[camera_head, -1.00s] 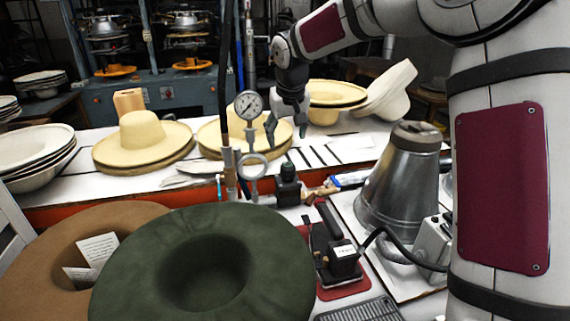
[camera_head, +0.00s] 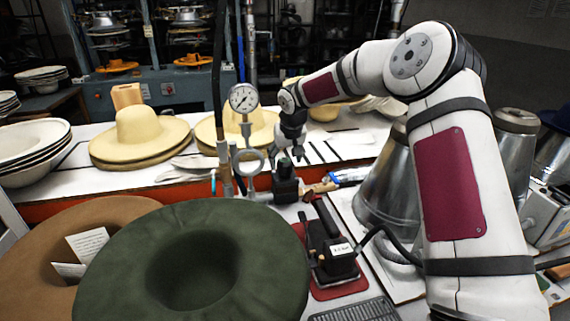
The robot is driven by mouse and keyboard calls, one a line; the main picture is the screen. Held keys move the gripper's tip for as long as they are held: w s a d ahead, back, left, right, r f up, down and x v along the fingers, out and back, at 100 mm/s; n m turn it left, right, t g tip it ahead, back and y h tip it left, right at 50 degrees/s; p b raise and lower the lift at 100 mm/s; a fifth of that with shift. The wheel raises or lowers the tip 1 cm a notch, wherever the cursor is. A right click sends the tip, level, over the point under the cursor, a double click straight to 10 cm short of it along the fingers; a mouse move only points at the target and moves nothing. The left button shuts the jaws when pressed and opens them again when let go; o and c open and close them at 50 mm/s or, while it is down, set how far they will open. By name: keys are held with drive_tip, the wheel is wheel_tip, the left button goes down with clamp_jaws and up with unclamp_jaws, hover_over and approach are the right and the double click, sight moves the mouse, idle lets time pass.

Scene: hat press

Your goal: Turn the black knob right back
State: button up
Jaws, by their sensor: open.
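A dark, squat fitting (camera_head: 286,188) with a knob-like black top stands just right of the pipes below the pressure gauge; I take it for the black knob. My gripper (camera_head: 286,157) points down just above it, with its fingers apart and nothing visible between them. The fingertips are close to the top of the fitting. I cannot tell whether they touch it, and the knob's turned position is too small to read.
The pressure gauge (camera_head: 243,98) and upright pipes stand close left of my gripper. A green felt hat (camera_head: 110,265) fills the front left. A black device (camera_head: 335,250) on a red base and a metal cone (camera_head: 385,185) stand to the right. Straw hats (camera_head: 140,138) lie behind.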

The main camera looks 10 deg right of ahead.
drive_tip(key=shift+x, duration=1.3)
drive_tip(key=shift+c, duration=0.2)
drive_tip(key=c, duration=1.1)
